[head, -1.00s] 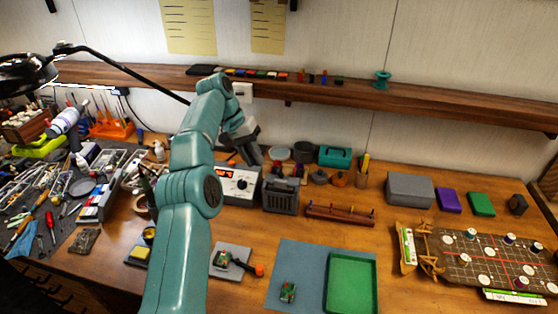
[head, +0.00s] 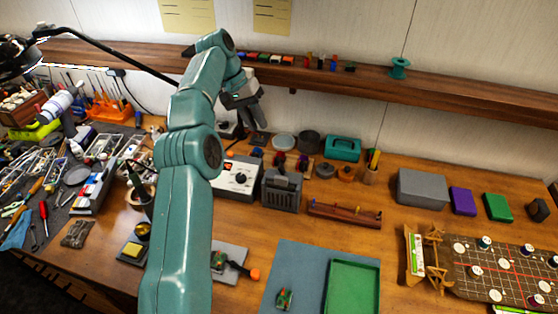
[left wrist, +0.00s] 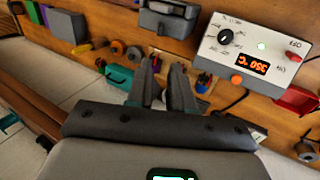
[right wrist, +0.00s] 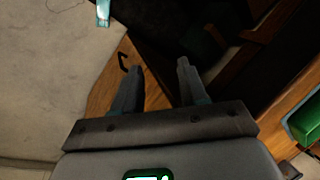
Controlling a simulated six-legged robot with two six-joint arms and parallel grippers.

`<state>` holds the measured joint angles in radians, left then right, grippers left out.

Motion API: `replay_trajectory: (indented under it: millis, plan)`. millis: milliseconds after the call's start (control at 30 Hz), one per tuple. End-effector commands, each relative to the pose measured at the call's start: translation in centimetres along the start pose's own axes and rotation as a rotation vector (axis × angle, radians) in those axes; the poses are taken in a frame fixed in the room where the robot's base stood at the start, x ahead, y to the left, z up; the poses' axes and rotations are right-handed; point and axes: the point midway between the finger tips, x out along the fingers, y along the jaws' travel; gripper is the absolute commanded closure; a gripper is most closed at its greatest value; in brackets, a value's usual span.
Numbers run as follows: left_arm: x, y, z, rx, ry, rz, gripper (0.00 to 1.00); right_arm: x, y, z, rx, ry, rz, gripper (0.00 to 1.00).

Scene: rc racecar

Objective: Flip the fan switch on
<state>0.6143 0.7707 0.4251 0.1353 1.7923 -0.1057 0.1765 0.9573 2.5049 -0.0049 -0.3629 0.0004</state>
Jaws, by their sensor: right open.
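A grey vented box (head: 282,190), which looks like the fan unit, stands on the bench to the right of the white control station. Its body also shows at the top of the left wrist view (left wrist: 166,18). I cannot make out a switch on it or its position. My left gripper (head: 260,132) is above the back of the bench, behind the station and the box, touching neither. Its fingers are apart with nothing held, as the left wrist view (left wrist: 162,75) shows. My right gripper (right wrist: 158,75) is open and empty, away from the box, and out of the head view.
The white station (head: 238,178) has a knob and a lit red display. A wooden shelf (head: 450,92) runs behind my left arm. A teal case (head: 343,149), cups and a pen holder stand behind the box. A wooden rack (head: 345,215) lies right of it.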

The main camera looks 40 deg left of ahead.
Motion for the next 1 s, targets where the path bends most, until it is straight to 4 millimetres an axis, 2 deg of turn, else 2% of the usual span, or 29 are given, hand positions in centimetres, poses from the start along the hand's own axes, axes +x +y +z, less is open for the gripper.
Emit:
replay_trajectory:
  millis: [233,367,600,733,800,1000]
  plan:
    - [2.0,0.1,0.6,0.001,-0.001,-0.001,0.79,0.0,0.0,0.0,0.000,0.000,0.000,0.57]
    - [4.6,0.1,0.5,0.001,-0.004,-0.001,0.79,0.0,0.0,0.0,0.000,0.000,0.000,0.57]
    - [10.4,0.1,0.4,0.001,-0.005,0.000,0.79,0.0,0.0,0.0,-0.001,0.000,0.000,0.57]
    - [12.9,0.1,0.3,0.000,-0.005,0.000,0.79,0.0,0.0,0.0,-0.001,0.000,0.000,0.57]
    - [14.2,-0.1,0.1,0.001,-0.002,-0.001,0.79,0.9,0.3,0.0,0.000,0.000,0.000,0.57]
    - [15.4,0.0,0.1,0.001,-0.001,-0.001,0.79,1.3,0.5,0.0,0.000,0.000,0.000,0.57]
